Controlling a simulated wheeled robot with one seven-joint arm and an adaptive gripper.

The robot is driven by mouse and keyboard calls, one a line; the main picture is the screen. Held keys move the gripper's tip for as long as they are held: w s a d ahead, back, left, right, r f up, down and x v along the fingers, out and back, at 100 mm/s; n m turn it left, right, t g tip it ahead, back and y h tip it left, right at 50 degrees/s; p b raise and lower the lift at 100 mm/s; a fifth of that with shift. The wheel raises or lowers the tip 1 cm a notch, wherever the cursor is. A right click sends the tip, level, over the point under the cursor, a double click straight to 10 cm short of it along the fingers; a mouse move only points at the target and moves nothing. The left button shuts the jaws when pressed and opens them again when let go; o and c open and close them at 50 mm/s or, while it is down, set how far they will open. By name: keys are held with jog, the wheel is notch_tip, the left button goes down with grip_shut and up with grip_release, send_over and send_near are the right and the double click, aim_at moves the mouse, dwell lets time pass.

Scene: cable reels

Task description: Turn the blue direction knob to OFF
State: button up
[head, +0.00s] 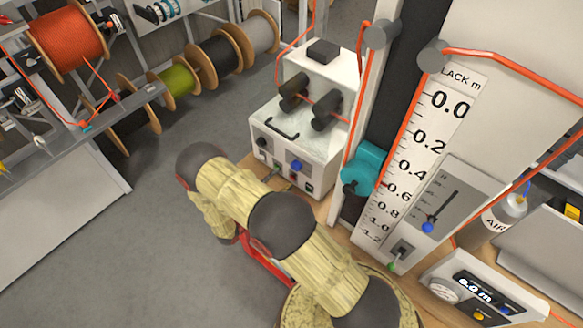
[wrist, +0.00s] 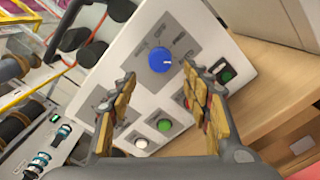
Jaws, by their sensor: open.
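The blue direction knob (wrist: 160,60) is round and sits on a grey plate on the white control panel (wrist: 130,45) in the wrist view. Its printed labels are too small to read, and I cannot tell which one it points at. My gripper (wrist: 158,76) is open, with its tan-padded fingers on either side below the knob in the picture. Nothing is between the fingers, and I see no contact with the knob. In the head view the blue knob (head: 296,166) is on the front of the white machine (head: 318,140). My gripper is not clearly visible there.
A green button (wrist: 164,125), a white button (wrist: 141,143) and another green button (wrist: 226,75) lie near the fingers. A wooden bench (wrist: 265,90) is at right. A slider with a blue end (head: 428,228) is on the gauge panel. Cable reels (head: 215,60) stand at left.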

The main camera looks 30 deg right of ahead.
aim_at(294, 168)
jog(key=p+x, duration=0.1)
jog(key=x, duration=0.6)
jog(key=shift+d, duration=0.15)
jog(key=shift+c, duration=0.6)
jog(key=c, duration=1)
